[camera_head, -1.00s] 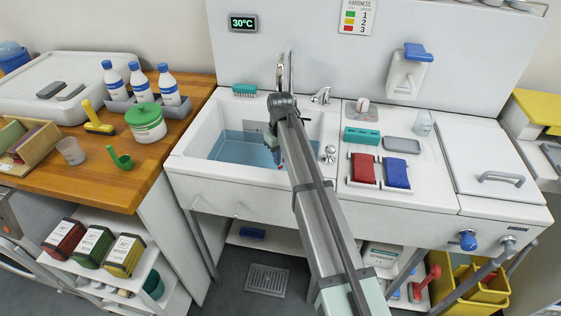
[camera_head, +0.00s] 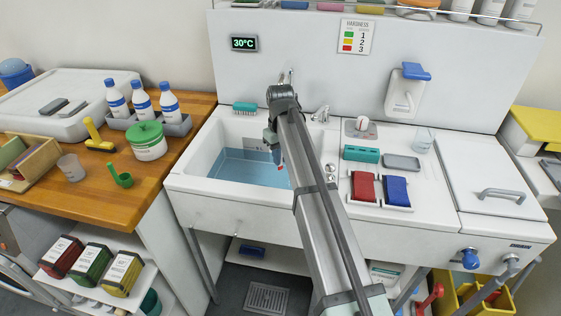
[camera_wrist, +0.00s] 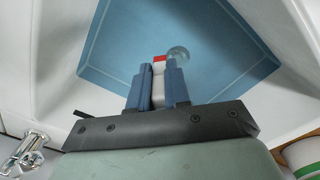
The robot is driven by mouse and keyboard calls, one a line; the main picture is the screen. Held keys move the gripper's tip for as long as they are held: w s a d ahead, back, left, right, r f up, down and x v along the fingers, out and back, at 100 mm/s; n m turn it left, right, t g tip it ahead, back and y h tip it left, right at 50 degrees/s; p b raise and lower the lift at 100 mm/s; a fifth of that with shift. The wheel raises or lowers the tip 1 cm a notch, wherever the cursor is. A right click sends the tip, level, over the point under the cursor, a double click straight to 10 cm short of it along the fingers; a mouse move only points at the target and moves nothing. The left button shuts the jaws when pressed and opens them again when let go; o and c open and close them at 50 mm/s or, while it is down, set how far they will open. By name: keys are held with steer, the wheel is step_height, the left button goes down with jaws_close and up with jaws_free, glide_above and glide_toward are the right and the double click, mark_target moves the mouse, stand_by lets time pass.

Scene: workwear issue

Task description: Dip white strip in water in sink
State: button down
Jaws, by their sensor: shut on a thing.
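The white strip (camera_wrist: 159,68) has a red end and is held between the two blue fingers of my gripper (camera_wrist: 158,75) in the wrist view. Its red end points out past the fingertips, over the blue water (camera_wrist: 130,45). I cannot tell whether the end touches the water. In the head view my gripper (camera_head: 276,150) is over the right part of the sink (camera_head: 205,150), partly hidden by my arm. The water (camera_head: 245,168) fills the basin's lower part. A round clear shape (camera_wrist: 178,53) shows beside the red end; I cannot tell what it is.
A faucet (camera_head: 321,114) stands behind the sink. On the right deck are a teal block (camera_head: 361,154), a red pad (camera_head: 363,187) and a blue pad (camera_head: 396,190). A green-lidded tub (camera_head: 147,141) and bottles stand on the wooden counter at left.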

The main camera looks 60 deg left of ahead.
steer(key=shift+r, duration=2.45)
